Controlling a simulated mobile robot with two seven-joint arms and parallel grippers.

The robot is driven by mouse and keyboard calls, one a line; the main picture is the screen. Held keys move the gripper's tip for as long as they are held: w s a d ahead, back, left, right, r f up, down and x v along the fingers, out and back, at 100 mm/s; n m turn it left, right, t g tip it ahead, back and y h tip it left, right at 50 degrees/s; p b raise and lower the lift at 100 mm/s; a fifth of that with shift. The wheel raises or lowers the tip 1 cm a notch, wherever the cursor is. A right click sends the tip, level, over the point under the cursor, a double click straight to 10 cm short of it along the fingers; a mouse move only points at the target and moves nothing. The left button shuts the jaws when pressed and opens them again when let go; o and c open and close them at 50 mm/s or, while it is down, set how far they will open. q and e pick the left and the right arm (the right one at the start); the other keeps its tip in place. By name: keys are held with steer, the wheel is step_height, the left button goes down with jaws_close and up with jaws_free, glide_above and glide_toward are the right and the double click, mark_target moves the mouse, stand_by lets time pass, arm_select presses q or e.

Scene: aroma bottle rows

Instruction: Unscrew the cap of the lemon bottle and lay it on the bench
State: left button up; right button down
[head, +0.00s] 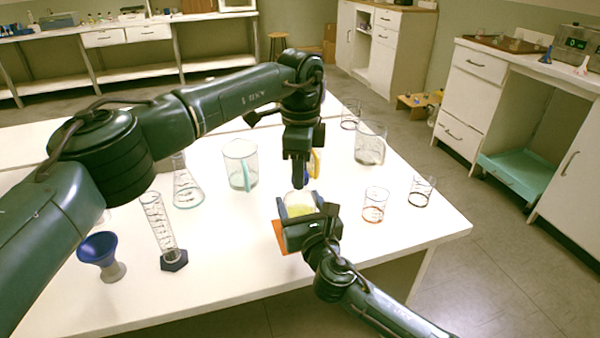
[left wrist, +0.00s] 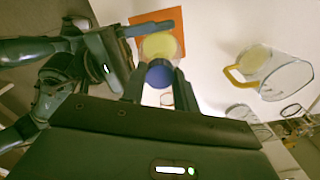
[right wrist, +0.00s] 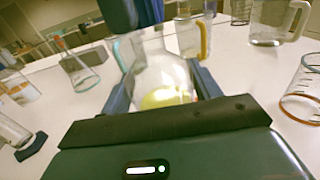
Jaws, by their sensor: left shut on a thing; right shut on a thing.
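The lemon bottle (head: 299,201) is clear glass with yellow liquid and stands upright at an orange mat (head: 279,237). My right gripper (head: 305,212) is shut around its body; the right wrist view shows the glass (right wrist: 163,80) between the fingers. My left gripper (head: 299,183) points down over the bottle's top. In the left wrist view its fingers are shut on the round blue cap (left wrist: 159,73), with the yellow liquid (left wrist: 161,45) just beyond it. The cap lines up with the bottle's mouth; I cannot tell whether it is still threaded on.
A jug with a teal handle (head: 239,162) and a conical flask (head: 187,186) stand left. A jug with a yellow handle (left wrist: 274,72) stands behind my left gripper. Beakers (head: 375,204) stand right. A measuring cylinder (head: 160,228) and blue funnel (head: 98,250) are front left. The bench's front is clear.

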arm_select(q)
steer(key=shift+r, duration=0.2)
steer(key=shift+r, duration=2)
arm_select(e)
steer(key=shift+c, duration=1.3)
jaws_free()
arm_select(q)
steer(key=shift+r+p, duration=0.6)
steer(key=shift+p, duration=0.05)
arm_select(e)
steer(key=v, duration=1.2)
